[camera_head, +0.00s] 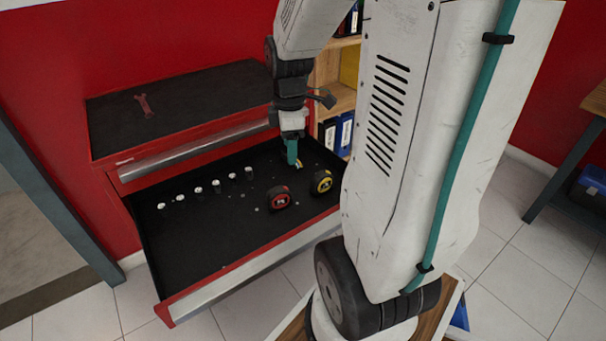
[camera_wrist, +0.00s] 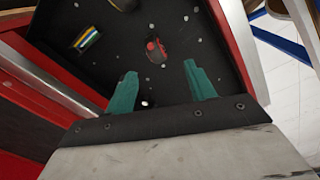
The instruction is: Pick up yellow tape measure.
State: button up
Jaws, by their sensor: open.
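The yellow tape measure (camera_head: 321,181), round with a dark face, stands in the open drawer near its right end. A red tape measure (camera_head: 278,197) stands to its left. My gripper (camera_head: 292,152) is above the drawer, behind and left of the yellow tape measure and apart from it. In the wrist view its two green fingers (camera_wrist: 160,88) are spread with nothing between them. A red and black object (camera_wrist: 155,48) lies beyond the fingertips there.
The black-lined drawer (camera_head: 200,250) belongs to a red cabinet with a closed upper drawer (camera_head: 190,150). Several small pale sockets (camera_head: 198,190) stand in a row inside. A yellow-striped object (camera_wrist: 87,39) lies nearby. A shelf with binders (camera_head: 345,133) stands behind my arm.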

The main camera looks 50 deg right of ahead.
aim_at(323, 173)
jog(key=d+f+n, duration=0.1)
jog(key=d+f, duration=0.2)
jog(key=d, duration=0.1)
jog(key=d+f+n, duration=0.2)
jog(key=d+f, duration=0.1)
jog(key=f, duration=0.1)
jog(key=s+d+f+n, duration=0.1)
jog(key=d+f+n, duration=0.1)
jog(key=d+f, duration=0.1)
jog(key=shift+s+d+f, duration=0.1)
jog(key=shift+d+f, duration=0.2)
jog(key=shift+d, duration=0.55)
jog(key=f, duration=0.8)
jog(key=shift+d, duration=0.3)
grip_shut()
